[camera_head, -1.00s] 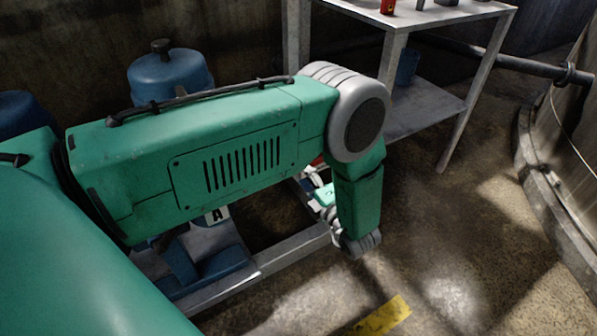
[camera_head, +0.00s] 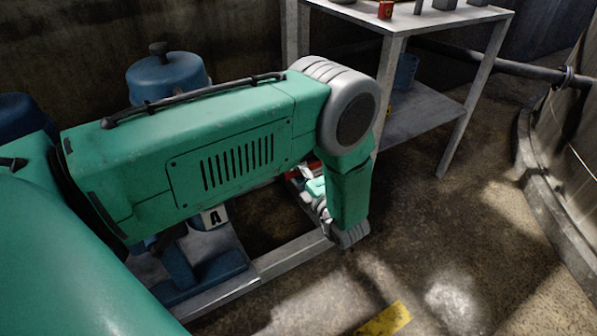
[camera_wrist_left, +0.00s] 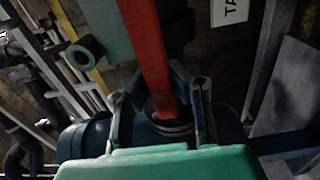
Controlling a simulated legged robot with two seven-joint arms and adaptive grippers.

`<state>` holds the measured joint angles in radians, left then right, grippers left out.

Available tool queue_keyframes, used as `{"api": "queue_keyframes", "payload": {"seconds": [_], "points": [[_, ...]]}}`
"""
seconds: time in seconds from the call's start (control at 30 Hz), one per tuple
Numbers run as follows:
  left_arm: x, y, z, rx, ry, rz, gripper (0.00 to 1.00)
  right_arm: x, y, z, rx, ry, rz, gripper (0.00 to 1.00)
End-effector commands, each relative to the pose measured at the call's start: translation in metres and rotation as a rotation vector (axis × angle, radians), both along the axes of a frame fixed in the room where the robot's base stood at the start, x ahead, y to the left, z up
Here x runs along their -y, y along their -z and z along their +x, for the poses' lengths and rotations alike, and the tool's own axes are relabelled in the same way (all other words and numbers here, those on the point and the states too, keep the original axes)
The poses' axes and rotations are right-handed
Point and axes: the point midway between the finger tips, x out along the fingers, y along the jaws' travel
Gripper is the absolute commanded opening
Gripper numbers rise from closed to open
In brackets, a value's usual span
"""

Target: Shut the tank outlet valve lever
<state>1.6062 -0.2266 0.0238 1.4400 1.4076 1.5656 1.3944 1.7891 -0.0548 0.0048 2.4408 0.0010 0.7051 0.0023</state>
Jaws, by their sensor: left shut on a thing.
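The valve lever (camera_wrist_left: 146,45) is a long red bar in the left wrist view. It runs from the top edge down between the fingers of my left gripper (camera_wrist_left: 162,105). The gripper is shut on the lever, one finger on each side of it. In the head view my left gripper is mostly hidden behind my own green forearm; a small red part (camera_head: 298,173) shows beside the wrist, low by the metal frame. The valve body under the lever cannot be made out clearly. My right gripper is in neither view.
A blue tank or pump (camera_head: 168,75) stands behind my arm, on a grey metal frame (camera_head: 290,258). A metal shelf table (camera_head: 425,118) with small items stands at the back. A curved wall (camera_head: 572,165) is on the right. The floor between is open.

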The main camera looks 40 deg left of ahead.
Motion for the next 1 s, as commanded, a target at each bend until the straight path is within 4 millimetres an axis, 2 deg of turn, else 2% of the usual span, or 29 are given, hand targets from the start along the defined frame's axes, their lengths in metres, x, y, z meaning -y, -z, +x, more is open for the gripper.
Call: {"api": "queue_keyframes", "payload": {"seconds": [0.2,0.37,0.73,0.77,0.8,0.83,1.0], "points": [[0.006,-0.017,0.000,-0.196,0.006,0.068,0.00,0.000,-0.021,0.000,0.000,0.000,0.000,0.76],[0.008,-0.025,0.003,-0.309,0.008,0.116,0.00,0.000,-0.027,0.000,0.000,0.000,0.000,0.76],[0.011,-0.025,0.004,-0.341,0.012,0.130,0.00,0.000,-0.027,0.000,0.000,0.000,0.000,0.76],[0.011,-0.025,0.004,-0.341,0.012,0.130,0.22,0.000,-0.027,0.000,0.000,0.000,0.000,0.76],[0.011,-0.025,0.004,-0.340,0.013,0.130,0.36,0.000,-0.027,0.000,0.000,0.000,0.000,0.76],[0.011,-0.025,0.004,-0.340,0.012,0.130,0.40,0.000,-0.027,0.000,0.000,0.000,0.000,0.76],[0.007,-0.027,0.004,-0.335,0.007,0.131,0.40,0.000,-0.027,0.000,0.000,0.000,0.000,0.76]]}}
